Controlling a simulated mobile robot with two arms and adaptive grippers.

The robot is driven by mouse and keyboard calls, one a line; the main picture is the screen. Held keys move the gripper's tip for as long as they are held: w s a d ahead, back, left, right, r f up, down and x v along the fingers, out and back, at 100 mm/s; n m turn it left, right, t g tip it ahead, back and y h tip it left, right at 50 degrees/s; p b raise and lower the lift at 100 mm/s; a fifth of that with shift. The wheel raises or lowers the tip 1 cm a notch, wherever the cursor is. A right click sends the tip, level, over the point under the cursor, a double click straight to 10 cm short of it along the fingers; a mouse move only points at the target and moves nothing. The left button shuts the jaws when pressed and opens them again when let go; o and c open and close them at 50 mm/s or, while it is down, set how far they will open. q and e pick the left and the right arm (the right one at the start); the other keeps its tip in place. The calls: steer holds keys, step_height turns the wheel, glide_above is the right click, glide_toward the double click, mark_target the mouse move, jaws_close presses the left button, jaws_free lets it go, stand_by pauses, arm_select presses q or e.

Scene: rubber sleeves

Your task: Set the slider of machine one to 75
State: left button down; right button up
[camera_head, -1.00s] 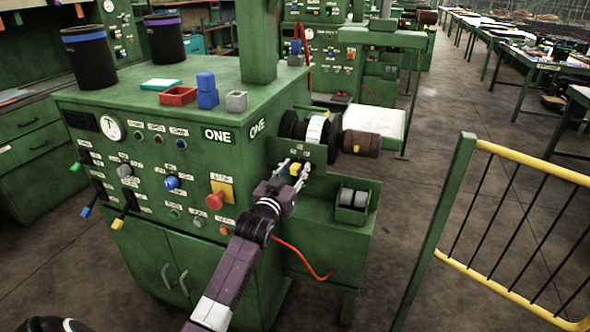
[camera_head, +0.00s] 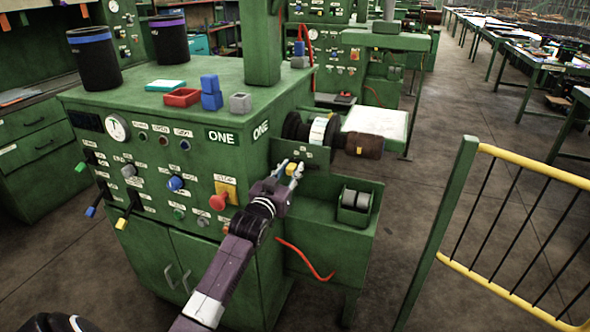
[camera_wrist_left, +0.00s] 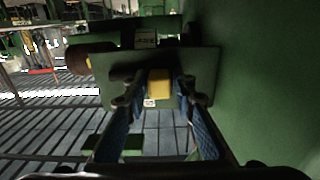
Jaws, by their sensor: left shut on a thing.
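Machine one (camera_head: 205,200) is a green cabinet labelled ONE. On its right side, a green plate (camera_head: 318,157) carries a small yellow slider knob (camera_head: 291,168). In the left wrist view the yellow knob (camera_wrist_left: 159,84) sits between my two blue-padded fingers, in front of the plate (camera_wrist_left: 125,65). My left gripper (camera_head: 288,171) is shut on this knob, toward the left part of the plate as seen from the head. The slider's scale and value cannot be read.
A red mushroom button (camera_head: 217,202) and several knobs and levers line the front panel, left of my arm. A roller (camera_head: 325,132) is above the plate; a green bin (camera_head: 355,206) stands on the lower shelf. A yellow-railed fence (camera_head: 530,225) is at right.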

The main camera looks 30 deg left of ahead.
arm_select(q)
steer(key=c, duration=2)
jaws_free()
steer(key=shift+a, duration=0.2)
steer(key=shift+o, duration=1.2)
steer(key=shift+s+a, duration=0.1)
steer(key=shift+a, duration=0.05)
steer(key=shift+s+d, duration=0.25)
steer(key=shift+s, duration=0.15)
steer(key=v, duration=1.1)
